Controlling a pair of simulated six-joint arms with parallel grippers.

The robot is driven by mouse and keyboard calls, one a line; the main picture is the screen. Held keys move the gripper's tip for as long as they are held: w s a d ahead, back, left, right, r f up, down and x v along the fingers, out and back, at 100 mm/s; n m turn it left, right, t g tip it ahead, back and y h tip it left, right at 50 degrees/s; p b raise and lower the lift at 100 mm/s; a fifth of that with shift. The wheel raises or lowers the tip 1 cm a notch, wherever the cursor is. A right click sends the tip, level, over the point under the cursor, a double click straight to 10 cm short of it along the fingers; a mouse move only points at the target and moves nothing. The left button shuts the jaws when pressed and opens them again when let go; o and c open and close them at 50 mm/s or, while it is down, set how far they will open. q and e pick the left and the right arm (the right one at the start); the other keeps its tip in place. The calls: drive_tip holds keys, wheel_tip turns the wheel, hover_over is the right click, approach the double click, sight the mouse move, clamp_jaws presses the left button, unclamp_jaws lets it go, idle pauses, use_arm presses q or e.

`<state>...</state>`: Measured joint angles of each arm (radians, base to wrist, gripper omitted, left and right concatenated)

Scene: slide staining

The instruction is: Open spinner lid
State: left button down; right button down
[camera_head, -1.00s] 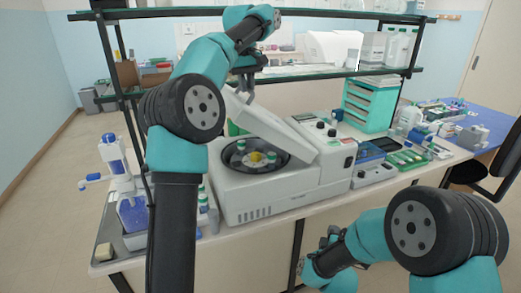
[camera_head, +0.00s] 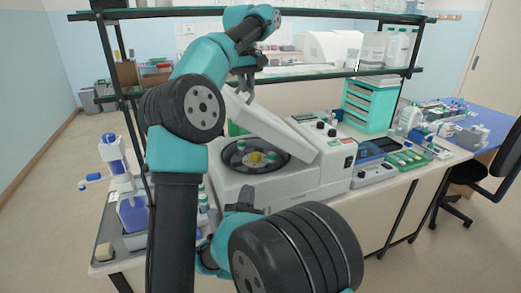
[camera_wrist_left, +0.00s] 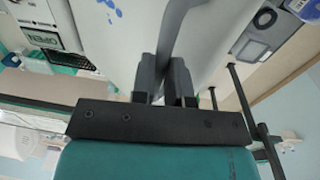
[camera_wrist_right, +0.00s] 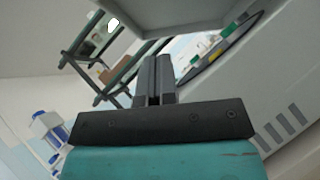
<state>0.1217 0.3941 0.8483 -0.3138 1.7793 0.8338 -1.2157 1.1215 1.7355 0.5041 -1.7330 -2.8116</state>
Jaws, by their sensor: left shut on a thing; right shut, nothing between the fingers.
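The white spinner (camera_head: 310,190) stands on the bench with its lid (camera_head: 275,125) raised and tilted. The dark rotor bowl (camera_head: 256,157) with a yellow centre shows under it. My left gripper (camera_head: 247,80) is at the raised end of the lid. In the left wrist view its fingers are shut on the grey lid handle (camera_wrist_left: 178,35). My right gripper (camera_head: 243,195) is shut and empty near the spinner's front left, partly hidden by my arm. In the right wrist view its closed fingers (camera_wrist_right: 154,65) point up between the lid's edge and the bench's left side; contact is unclear.
A blue-and-white dispenser bottle (camera_head: 130,205) stands on a tray at the left. A dark shelf (camera_head: 300,78) crosses behind the spinner. A teal drawer unit (camera_head: 370,103) and a green slide tray (camera_head: 405,158) are at the right.

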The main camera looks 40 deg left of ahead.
use_arm(q)
drive_tip(key=shift+w+d+f, duration=0.25)
drive_tip(key=shift+w+f, duration=0.05)
drive_tip(key=shift+f, duration=0.1)
use_arm(e)
drive_tip(key=shift+w, duration=0.15)
approach(265, 139)
drive_tip(key=w+a+r, duration=0.3)
drive_tip(key=w+a, duration=0.1)
drive_tip(key=w, duration=0.1)
drive_tip(key=shift+w+r, duration=0.1)
drive_tip(key=shift+r, duration=0.1)
drive_tip(key=shift+w+d+r+m+h, duration=0.15)
drive_tip(key=shift+r+m+h, duration=0.1)
drive_tip(key=shift+r+m, duration=0.15)
drive_tip(key=shift+w+d+r+m+h, duration=0.1)
drive_tip(key=shift+w+r+m+h, duration=0.15)
drive_tip(key=shift+r+m, duration=0.1)
use_arm(q)
drive_tip(key=c, duration=1.5)
unclamp_jaws()
drive_tip(key=o, duration=0.4)
drive_tip(key=shift+r, duration=0.1)
use_arm(e)
drive_tip(key=shift+d, duration=0.1)
use_arm(q)
drive_tip(key=shift+a, duration=0.1)
